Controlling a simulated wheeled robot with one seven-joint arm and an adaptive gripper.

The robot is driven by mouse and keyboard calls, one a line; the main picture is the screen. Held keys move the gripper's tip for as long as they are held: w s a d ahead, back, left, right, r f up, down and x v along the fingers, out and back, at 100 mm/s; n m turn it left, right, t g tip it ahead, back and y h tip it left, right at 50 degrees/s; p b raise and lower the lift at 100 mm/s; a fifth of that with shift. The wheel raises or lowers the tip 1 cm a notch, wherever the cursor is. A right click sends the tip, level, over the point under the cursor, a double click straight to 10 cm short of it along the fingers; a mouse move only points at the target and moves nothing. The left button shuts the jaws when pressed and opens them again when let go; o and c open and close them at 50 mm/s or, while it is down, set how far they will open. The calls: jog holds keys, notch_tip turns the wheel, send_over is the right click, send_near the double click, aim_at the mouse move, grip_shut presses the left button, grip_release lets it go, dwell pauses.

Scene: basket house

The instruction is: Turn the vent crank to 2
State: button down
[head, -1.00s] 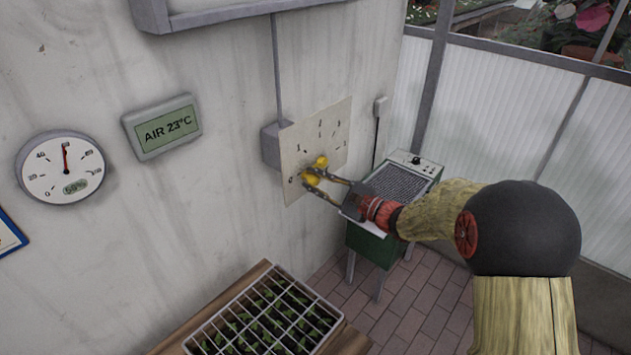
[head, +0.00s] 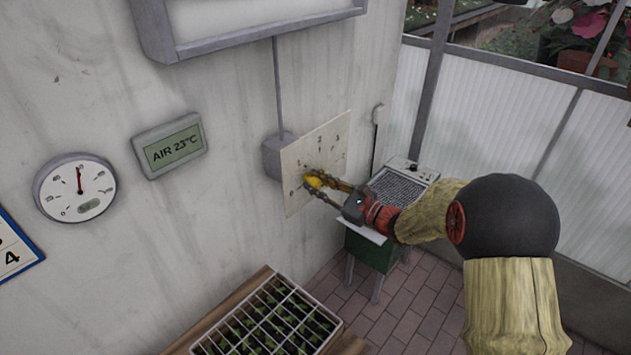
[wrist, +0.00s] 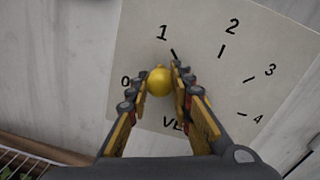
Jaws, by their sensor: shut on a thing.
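The vent dial plate (head: 330,146) is a pale panel on the wall with marks numbered 0 to 4; it also shows in the wrist view (wrist: 205,85). The crank's round yellow knob (wrist: 159,83) sits between my fingers, right of the 0 and below the 1. In the head view the knob (head: 314,181) shows at the plate's lower left. My gripper (wrist: 158,76) is shut on the knob, one finger on each side. The crank's arm and pivot are hidden, so its exact pointing is unclear.
A green cabinet (head: 370,250) with a grille top stands below my forearm. A seedling tray (head: 268,318) rests on a wooden bench at the bottom. A round gauge (head: 75,187) and an AIR 23°C display (head: 170,146) hang left of the dial.

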jog(key=r+m+p, duration=0.1)
jog(key=m+p, duration=0.1)
jog(key=w+d+r+m+p, duration=0.1)
jog(key=r+p, duration=0.1)
jog(key=shift+w+d+m, duration=0.1)
jog(key=shift+m, duration=0.3)
jog(key=m+p, duration=0.1)
jog(key=w+d+r+m+p, duration=0.1)
jog(key=p, duration=0.1)
jog(key=m+p, duration=0.1)
jog(key=shift+w+d+r+m+p, duration=0.2)
jog(key=shift+d+r+m+p, duration=0.1)
jog(key=shift+m, duration=0.1)
jog(key=m+p, duration=0.1)
jog(key=w+d+m+p, duration=0.1)
jog(key=shift+w+r+m+t+p, duration=0.1)
jog(key=shift+r+m+t+p, duration=0.05)
jog(key=shift+m+t+p, duration=0.2)
jog(key=shift+w+d+m+p, duration=0.35)
jog(key=shift+m+p, duration=0.25)
jog(key=shift+m, duration=0.15)
jog(key=shift+w+d+m+p, duration=0.35)
jog(key=shift+m+p, duration=0.25)
jog(key=shift+m, duration=0.1)
jog(key=c, duration=1.6)
grip_release()
jog(key=shift+o, duration=0.2)
